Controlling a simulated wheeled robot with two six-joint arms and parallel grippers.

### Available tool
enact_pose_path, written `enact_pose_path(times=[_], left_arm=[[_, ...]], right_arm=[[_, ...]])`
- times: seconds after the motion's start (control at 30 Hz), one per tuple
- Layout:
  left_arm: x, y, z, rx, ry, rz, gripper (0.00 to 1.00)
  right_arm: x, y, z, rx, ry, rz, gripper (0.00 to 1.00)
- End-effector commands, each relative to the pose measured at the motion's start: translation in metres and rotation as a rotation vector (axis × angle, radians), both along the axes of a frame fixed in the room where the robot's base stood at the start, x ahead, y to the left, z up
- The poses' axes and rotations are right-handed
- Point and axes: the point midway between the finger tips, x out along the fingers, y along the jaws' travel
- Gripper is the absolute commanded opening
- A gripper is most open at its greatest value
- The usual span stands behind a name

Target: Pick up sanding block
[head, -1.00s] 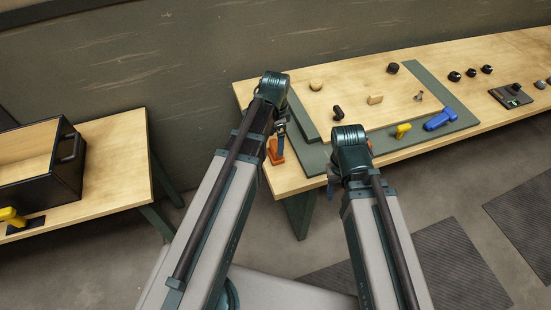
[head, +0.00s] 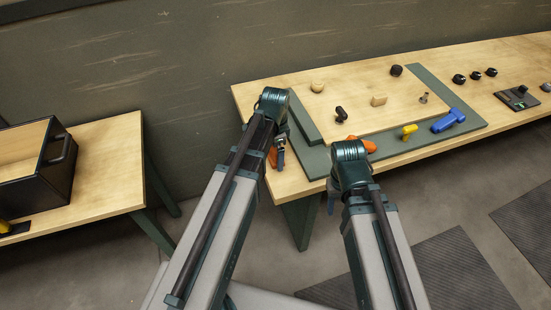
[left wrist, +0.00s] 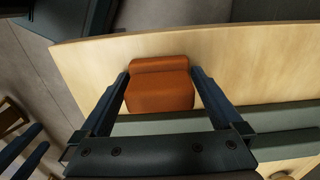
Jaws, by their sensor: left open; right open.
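An orange block (left wrist: 160,88), which looks like the sanding block, sits near the edge of the wooden table in the left wrist view. It has a raised ridge along its far side. In the head view it (head: 272,157) is partly hidden behind my left arm. My left gripper (left wrist: 161,76) is open, with one finger on each side of the block in the picture. I cannot tell whether the fingers touch it. My right gripper (head: 332,190) is open at the table's front edge, its fingers mostly hidden by my arm.
A green board (head: 430,147) on the wooden table (head: 246,95) bears a blue tool (head: 449,121), a yellow piece (head: 409,131) and an orange piece (head: 368,145). Several small black parts stand farther right. A black box (head: 62,182) is on another table at left.

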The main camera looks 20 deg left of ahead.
Motion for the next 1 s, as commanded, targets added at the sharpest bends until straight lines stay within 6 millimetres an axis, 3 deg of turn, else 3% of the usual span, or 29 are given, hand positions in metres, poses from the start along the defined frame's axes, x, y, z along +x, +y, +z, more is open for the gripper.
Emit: enact_pose_path(times=[0.13, 0.5, 0.6, 1.0], left_arm=[[0.0, 0.0, 0.001, 0.0, 0.0, 0.0, 1.0], [0.0, 0.0, 0.001, 0.0, 0.0, 0.0, 0.33], [0.0, 0.0, 0.001, 0.0, 0.0, 0.0, 0.19], [0.0, 0.0, 0.015, 0.0, 0.0, 0.0, 0.19]], right_arm=[[0.0, 0.0, 0.001, 0.0, 0.0, 0.0, 0.5], [0.0, 0.0, 0.001, 0.0, 0.0, 0.0, 0.5], [0.0, 0.0, 0.001, 0.0, 0.0, 0.0, 0.5], [0.0, 0.0, 0.015, 0.0, 0.0, 0.0, 0.5]])
